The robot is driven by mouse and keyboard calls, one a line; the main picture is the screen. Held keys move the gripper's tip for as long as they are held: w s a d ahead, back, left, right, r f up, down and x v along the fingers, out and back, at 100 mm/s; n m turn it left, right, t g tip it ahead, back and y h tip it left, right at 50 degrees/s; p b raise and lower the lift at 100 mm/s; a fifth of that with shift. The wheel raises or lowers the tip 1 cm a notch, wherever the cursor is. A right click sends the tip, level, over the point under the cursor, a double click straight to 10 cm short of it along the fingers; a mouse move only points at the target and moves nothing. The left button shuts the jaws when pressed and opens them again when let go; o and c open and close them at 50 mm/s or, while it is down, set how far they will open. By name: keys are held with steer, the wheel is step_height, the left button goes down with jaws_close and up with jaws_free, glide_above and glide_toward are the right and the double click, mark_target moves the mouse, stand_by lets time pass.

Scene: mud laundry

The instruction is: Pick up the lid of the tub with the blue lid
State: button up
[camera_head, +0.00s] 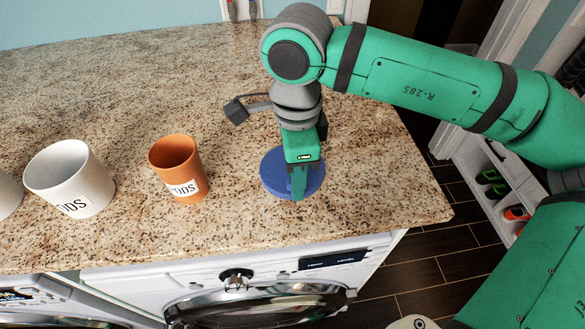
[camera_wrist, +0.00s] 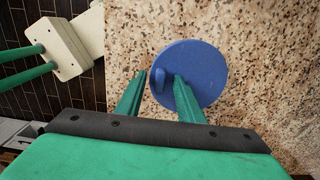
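The round blue lid (camera_head: 272,183) lies near the right end of the granite counter in the head view, partly hidden by my gripper (camera_head: 297,186). The left finger appears beside the lid's edge and the right finger over the disc. I cannot tell whether they touch it. No tub wall shows below the lid.
An orange pot (camera_head: 172,165) stands left of the lid on the granite counter (camera_head: 225,225), with a white pot (camera_head: 68,180) farther left. The counter's right edge is close. A washing machine (camera_head: 240,282) is below, and a shoe rack (camera_head: 490,180) stands at right.

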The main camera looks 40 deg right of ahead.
steer(key=shift+c, duration=0.6)
steer(key=shift+w, duration=0.1)
jaws_close()
